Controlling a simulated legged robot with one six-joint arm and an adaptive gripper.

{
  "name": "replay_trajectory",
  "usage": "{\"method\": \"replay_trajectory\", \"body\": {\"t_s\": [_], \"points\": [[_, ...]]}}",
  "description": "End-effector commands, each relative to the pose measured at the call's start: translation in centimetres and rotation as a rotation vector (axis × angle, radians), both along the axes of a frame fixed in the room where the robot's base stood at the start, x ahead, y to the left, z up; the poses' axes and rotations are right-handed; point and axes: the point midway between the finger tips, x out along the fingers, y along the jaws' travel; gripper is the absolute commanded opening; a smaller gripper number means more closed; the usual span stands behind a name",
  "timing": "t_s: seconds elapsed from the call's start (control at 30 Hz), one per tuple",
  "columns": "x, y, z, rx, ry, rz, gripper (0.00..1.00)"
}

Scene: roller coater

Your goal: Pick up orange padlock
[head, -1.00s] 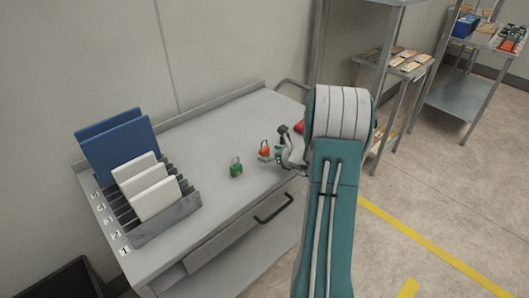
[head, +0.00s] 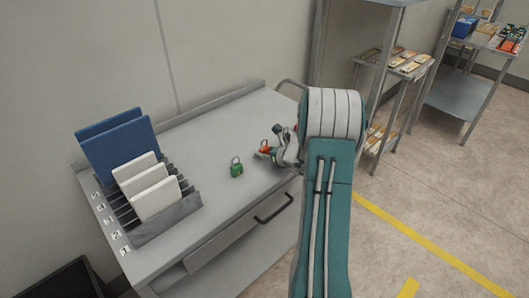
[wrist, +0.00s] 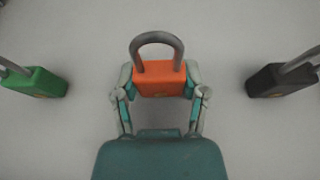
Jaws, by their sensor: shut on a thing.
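The orange padlock (wrist: 160,80) has a grey shackle and lies between the two fingers of my gripper (wrist: 160,84) in the wrist view. The fingers touch its body on both sides, so my gripper is shut on it. In the head view the orange padlock (head: 265,149) shows at the tip of my gripper (head: 270,153), over the right part of the grey table. I cannot tell from these frames whether it is clear of the tabletop.
A green padlock (head: 236,168) stands left of my gripper. A black padlock (wrist: 282,80) is on the right in the wrist view. A grey rack (head: 170,222) with blue and white panels stands on the table's (head: 205,200) left. Shelves (head: 400,70) stand at the back right.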

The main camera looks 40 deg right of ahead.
Motion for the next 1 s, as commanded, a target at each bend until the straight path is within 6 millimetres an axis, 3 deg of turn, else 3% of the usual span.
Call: {"method": "replay_trajectory", "body": {"t_s": [0.23, 0.5, 0.8, 1.0], "points": [[-0.3, -0.1, 3.6, -0.005, -0.006, -0.002, 0.03], [-5.3, -0.2, 9.4, -0.007, -0.006, -0.005, 0.03], [-12.0, -0.2, 12.0, -0.003, -0.003, -0.004, 0.03], [-13.8, -0.2, 12.8, -0.001, -0.002, -0.001, 0.03]]}}
